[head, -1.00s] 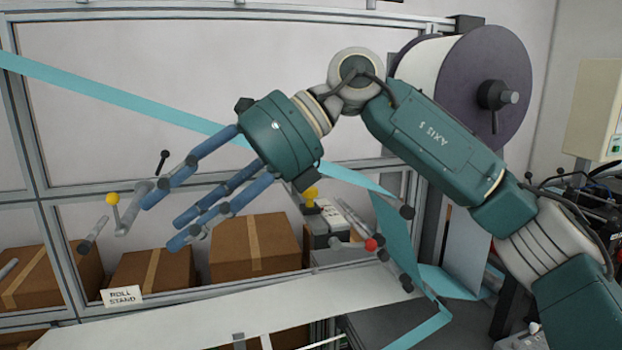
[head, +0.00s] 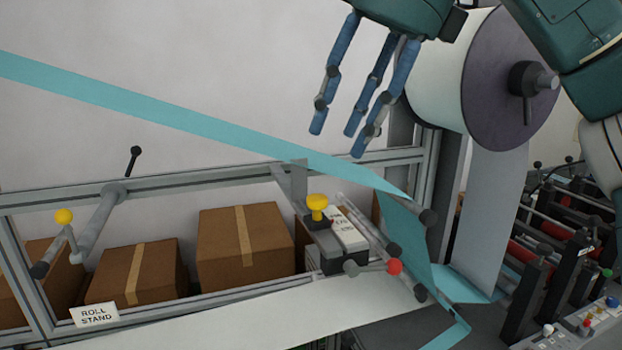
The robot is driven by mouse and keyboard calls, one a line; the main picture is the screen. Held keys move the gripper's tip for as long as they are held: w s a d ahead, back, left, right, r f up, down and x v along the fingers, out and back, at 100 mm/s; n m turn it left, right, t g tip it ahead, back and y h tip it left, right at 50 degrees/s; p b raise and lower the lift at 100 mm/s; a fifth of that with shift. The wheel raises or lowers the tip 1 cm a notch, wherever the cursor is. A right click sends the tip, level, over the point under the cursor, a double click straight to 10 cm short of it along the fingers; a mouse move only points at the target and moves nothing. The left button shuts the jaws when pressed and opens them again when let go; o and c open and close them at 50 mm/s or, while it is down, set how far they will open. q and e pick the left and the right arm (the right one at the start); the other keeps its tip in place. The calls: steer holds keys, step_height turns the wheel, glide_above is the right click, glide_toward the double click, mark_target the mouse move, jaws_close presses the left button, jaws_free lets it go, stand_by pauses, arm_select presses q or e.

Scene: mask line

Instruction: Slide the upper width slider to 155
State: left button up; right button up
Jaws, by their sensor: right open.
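A grey block with a yellow knob (head: 317,205) sits on the rail below the teal web, right of centre; it looks like the width slider. A white scale plate (head: 347,228) with dark markings lies beside the knob; its numbers are too small to read. My right gripper (head: 339,138) hangs above the knob with its blue fingers pointing down, spread open and empty, apart from everything. My left gripper is not in view.
A teal web (head: 170,115) runs slanting down to rollers at the right. Cardboard boxes (head: 245,250) stand behind the frame. A large roll (head: 505,75) is at upper right.

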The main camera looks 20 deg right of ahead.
mark_target(318, 196)
steer(key=f, duration=0.2)
steer(key=a+f, duration=0.1)
steer(key=f, duration=0.1)
steer(key=a+f, duration=0.1)
steer(key=f, duration=0.1)
steer(key=shift+s, duration=0.25)
steer(key=shift+w+a+f+p, duration=0.15)
steer(key=shift+w+f+p, duration=0.15)
steer(key=shift+f, duration=0.25)
steer(key=shift+w+a+f+p, duration=0.1)
steer(key=shift+w+f+p, duration=0.1)
steer(key=shift+w+f, duration=0.3)
steer(key=shift+s+a+f, duration=0.1)
steer(key=shift+a+f, duration=0.1)
steer(key=shift+f, duration=0.25)
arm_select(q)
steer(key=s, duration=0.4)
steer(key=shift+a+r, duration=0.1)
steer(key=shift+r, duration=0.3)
arm_select(e)
jaws_close()
